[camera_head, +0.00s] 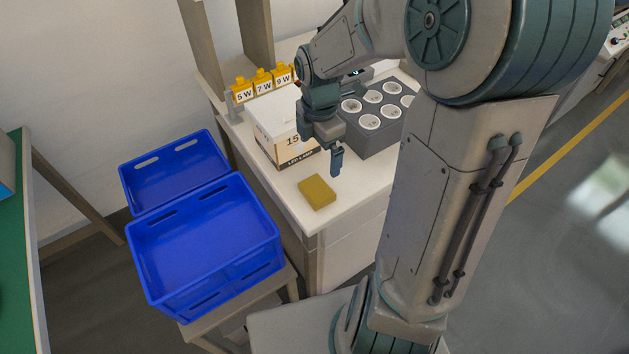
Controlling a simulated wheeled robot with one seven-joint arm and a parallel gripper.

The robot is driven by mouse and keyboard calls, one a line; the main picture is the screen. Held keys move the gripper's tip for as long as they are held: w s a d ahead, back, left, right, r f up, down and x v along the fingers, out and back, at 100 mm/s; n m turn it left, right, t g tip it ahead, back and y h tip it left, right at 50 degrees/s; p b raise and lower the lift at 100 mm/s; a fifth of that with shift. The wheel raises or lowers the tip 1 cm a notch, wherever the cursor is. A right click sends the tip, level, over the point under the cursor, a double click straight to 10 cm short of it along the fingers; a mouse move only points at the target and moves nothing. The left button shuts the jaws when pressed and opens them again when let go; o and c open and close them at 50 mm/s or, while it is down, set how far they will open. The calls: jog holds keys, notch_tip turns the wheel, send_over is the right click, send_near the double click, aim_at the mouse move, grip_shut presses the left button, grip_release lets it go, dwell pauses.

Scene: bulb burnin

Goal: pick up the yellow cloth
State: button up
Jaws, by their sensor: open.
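The yellow cloth (317,192) is a small folded yellow block shape. It lies flat near the front left corner of the white worktop (352,193). My gripper (336,162) points down above the worktop, a little behind and to the right of the cloth, apart from it. It is open, and nothing shows between its fingers. One finger is plain to see; the other is mostly hidden by the gripper body.
A white carton (281,125) stands left of my gripper, and a grey block with round sockets (371,146) stands right. Yellow-topped wattage markers (262,82) line the back.

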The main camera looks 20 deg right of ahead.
jog(key=b, duration=0.2)
send_over(320, 187)
jog(key=f, duration=0.8)
jog(key=shift+s+a+f, duration=0.15)
jog(key=shift+a+f, duration=0.1)
jog(key=shift+f, duration=0.05)
jog(key=shift+d+f+b, duration=0.2)
jog(key=shift+f+b, duration=0.1)
jog(key=shift+f, duration=2.35)
jog(key=c, duration=1)
jog(key=shift+r, duration=0.1)
jog(key=shift+w+r, duration=0.2)
jog(key=shift+r, duration=0.2)
jog(key=r, duration=0.2)
jog(key=d+r+p, duration=0.1)
jog(key=r, duration=0.1)
jog(key=d+r, duration=0.2)
jog(key=d, duration=0.1)
jog(key=d+r+p, duration=0.1)
jog(key=d+r, duration=0.1)
jog(key=d, duration=0.2)
jog(key=d+r, duration=0.2)
jog(key=d, duration=0.1)
jog(key=shift+w+d, duration=0.35)
